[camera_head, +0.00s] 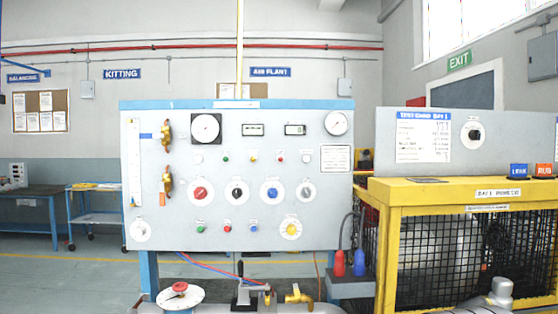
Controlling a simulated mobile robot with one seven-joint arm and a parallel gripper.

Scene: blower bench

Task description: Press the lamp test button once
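A large grey control panel (180,125) with a blue top edge stands upright in the middle of the view. Its bottom row has a small green button (201,230), a red one (227,229) and a blue one (253,229). Their labels are too small to read, so I cannot tell which is the lamp test button. Above them are a red knob (201,192), a black knob (237,192), a blue knob (271,192) and a grey knob (305,192). A row of small lamps (253,160) sits higher. My gripper is not in view.
A yellow knob (290,229) is at the panel's lower right. Below the panel are a red handwheel (180,289) and brass valve (298,295). A yellow mesh guard (390,235) stands right of the panel.

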